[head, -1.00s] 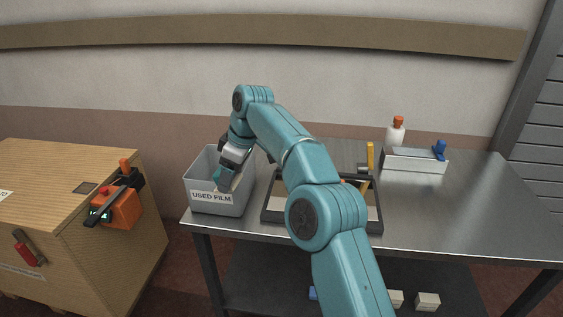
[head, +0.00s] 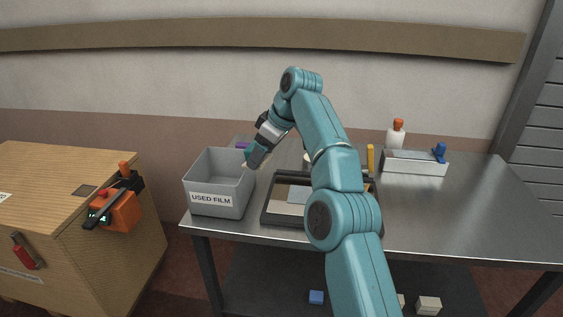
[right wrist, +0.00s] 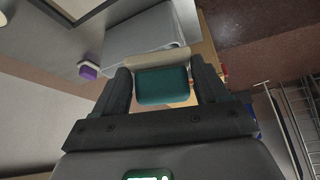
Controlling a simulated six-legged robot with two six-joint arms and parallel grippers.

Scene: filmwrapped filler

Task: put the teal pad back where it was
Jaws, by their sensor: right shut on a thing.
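My right gripper (head: 254,156) is above the right rear rim of the grey bin (head: 218,196) labelled USED FILM. It is shut on the teal pad (right wrist: 163,86), which sits between both fingers in the right wrist view. A cream strip (right wrist: 160,58) lies along the pad's far edge; I cannot tell whether it is joined to it. In the head view a little teal of the pad (head: 251,152) shows at the fingertips. My left gripper is in neither view.
A black-rimmed tray (head: 267,214) with a pale block stands right of the bin, partly hidden by my right arm. A purple-topped item (head: 242,145) is behind the bin. A white bottle (head: 396,136) and a long box (head: 412,163) stand further right. The table's right side is clear.

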